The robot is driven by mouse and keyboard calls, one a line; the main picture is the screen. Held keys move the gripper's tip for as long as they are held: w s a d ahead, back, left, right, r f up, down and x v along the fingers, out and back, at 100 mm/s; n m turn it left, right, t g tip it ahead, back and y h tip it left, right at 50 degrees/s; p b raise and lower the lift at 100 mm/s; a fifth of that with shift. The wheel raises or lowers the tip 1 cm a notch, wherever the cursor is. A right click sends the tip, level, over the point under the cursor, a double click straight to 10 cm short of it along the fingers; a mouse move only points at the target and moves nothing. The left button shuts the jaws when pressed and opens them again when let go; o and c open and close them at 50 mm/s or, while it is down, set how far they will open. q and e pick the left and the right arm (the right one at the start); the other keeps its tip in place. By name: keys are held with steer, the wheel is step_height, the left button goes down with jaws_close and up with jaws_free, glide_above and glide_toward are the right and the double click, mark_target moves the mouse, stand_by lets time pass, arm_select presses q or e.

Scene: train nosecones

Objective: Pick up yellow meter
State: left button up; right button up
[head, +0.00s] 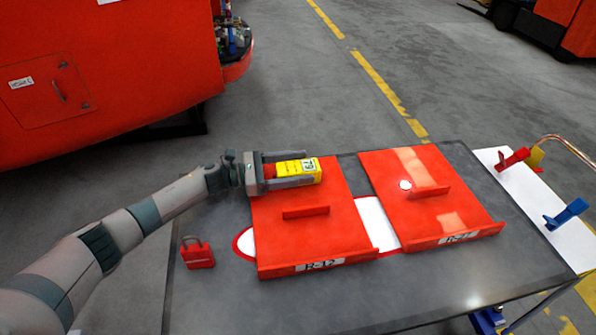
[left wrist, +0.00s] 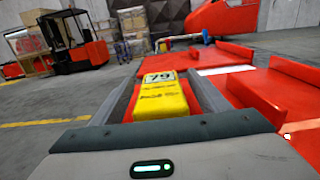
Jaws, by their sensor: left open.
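The yellow meter (head: 300,168) is a small yellow box with a red part at its near end and a white label reading 79. It is at the far left part of the red R-12 board on the table. My left gripper (head: 291,169) reaches in from the left, with its open fingers on either side of the meter. In the left wrist view the meter (left wrist: 160,98) lies between the two fingers (left wrist: 163,95). I cannot tell whether the fingers touch it. My right gripper is not in view.
The red R-12 board (head: 335,232) has a raised ledge. A second red board (head: 415,170) lies to its right. A red padlock (head: 197,253) stands at the table's left. Red and blue clamps (head: 567,213) are on a white surface at right. A large red train body (head: 110,60) stands behind left.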

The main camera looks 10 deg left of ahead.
mark_target(301, 168)
arm_select(q)
steer(key=shift+c, duration=0.4)
steer(key=c, duration=1.5)
steer(key=shift+r, duration=0.15)
steer(key=shift+a+r+b, duration=0.1)
steer(key=shift+r+b, duration=0.3)
steer(key=shift+r, duration=0.05)
steer(key=r, duration=0.1)
steer(key=d+r+b, duration=0.1)
steer(key=r, duration=0.1)
steer(key=shift+s+r+b, duration=0.1)
steer(key=shift+s+b, duration=0.05)
steer(key=shift+b, duration=0.15)
steer(key=s+d+r, duration=0.1)
steer(key=d+r, duration=0.1)
steer(key=d, duration=0.1)
steer(key=s+d+r+b, duration=0.1)
steer(key=d+r, duration=0.1)
steer(key=d, duration=0.1)
steer(key=s+d+r+b, duration=0.1)
steer(key=s+d+r, duration=0.1)
steer(key=d, duration=0.2)
steer(key=shift+r, duration=0.35)
